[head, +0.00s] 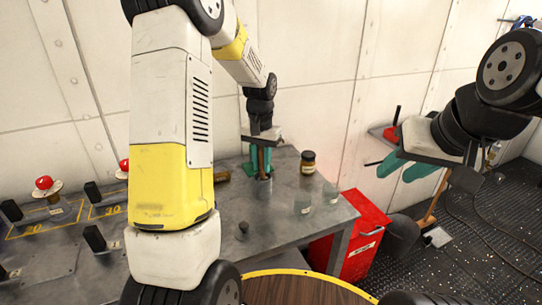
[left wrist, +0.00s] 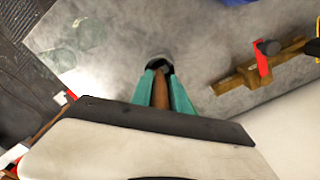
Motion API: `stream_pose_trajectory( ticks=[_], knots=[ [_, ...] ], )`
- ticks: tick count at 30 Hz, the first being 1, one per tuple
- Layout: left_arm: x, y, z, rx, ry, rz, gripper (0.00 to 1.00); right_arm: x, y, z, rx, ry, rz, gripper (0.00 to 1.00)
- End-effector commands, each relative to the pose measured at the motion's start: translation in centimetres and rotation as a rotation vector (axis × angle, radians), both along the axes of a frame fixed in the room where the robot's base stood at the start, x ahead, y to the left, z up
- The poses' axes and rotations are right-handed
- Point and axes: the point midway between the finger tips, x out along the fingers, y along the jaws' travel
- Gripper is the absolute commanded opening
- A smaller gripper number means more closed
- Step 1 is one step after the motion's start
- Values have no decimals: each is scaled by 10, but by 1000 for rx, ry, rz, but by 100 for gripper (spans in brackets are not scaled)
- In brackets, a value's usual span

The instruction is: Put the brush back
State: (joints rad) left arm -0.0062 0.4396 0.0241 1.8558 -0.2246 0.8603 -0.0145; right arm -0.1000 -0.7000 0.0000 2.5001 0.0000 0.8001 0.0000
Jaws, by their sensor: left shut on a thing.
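My left gripper (head: 260,162) is shut on the brush's brown handle (head: 261,158), over the back of the grey metal bench. The handle stands roughly upright. In the left wrist view the teal fingers (left wrist: 164,92) close around the brown handle (left wrist: 160,90), with a dark round opening (left wrist: 160,61) just beyond the tips. The bristles are not visible. My right gripper (head: 405,168) is at the right, away from the bench, with its teal fingers apart and nothing between them.
A wooden block with a red piece (left wrist: 245,78) lies nearby. A red cabinet (head: 357,236) stands beside the bench.

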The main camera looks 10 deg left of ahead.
Motion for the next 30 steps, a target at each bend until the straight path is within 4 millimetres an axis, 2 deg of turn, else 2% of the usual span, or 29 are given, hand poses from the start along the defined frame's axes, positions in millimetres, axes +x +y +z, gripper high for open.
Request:
stream_pose_trajectory(
  ticks=[2,3,6,15,19,23,30],
  knots=[
    [0,0,-2,0,1,0,0,0,0,0,0,0,0,36],
    [0,0,-2,0,0,0,25,0,0,0,0,0,0,36],
    [0,0,-2,0,0,0,43,0,0,0,0,0,0,36],
    [0,0,-1,0,0,0,43,0,0,0,0,0,0,36],
    [1,0,8,0,-3,0,43,0,0,0,0,0,0,36],
    [1,0,30,0,-5,0,43,0,0,0,0,0,0,36],
    [1,0,82,-1,-4,0,43,0,0,0,0,0,0,36]
  ],
)
